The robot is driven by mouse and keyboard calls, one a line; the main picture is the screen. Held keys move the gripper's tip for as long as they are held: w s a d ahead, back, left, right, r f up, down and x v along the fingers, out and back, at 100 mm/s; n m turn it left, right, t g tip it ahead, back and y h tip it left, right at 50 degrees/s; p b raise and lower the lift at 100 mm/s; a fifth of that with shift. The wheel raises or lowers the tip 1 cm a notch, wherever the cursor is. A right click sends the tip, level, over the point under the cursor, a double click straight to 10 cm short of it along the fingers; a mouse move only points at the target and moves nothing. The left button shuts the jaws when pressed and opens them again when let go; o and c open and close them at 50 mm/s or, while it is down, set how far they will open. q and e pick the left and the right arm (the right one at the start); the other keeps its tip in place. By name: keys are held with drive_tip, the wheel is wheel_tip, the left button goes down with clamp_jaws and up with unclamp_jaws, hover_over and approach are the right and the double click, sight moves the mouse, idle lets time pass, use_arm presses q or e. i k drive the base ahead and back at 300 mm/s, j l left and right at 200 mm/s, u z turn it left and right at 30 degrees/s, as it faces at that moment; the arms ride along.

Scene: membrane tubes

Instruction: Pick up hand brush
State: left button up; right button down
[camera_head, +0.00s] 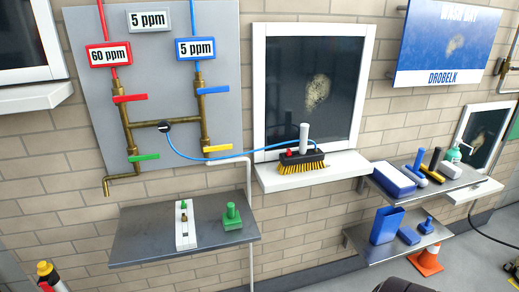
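A brush with a dark block and yellow bristles (302,166) rests on the white window sill, bristles down. A white upright cylinder and a red knob stand on or just behind its block; I cannot tell which. A thin blue hose ends at it. On the upper right shelf, a yellow and black long item (434,162) leans among blue items; it may also be a brush, but it is too small to tell. Neither of my grippers is in view.
The window sill (320,172) juts from the brick wall. A grey shelf (135,245) at left holds a white block and a green fitting. The right shelves hold blue containers (392,178). An orange cone (428,260) stands below. A valve panel (160,70) hangs at upper left.

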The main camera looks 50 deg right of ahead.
sight(304, 159)
drive_tip(key=z, duration=1.8)
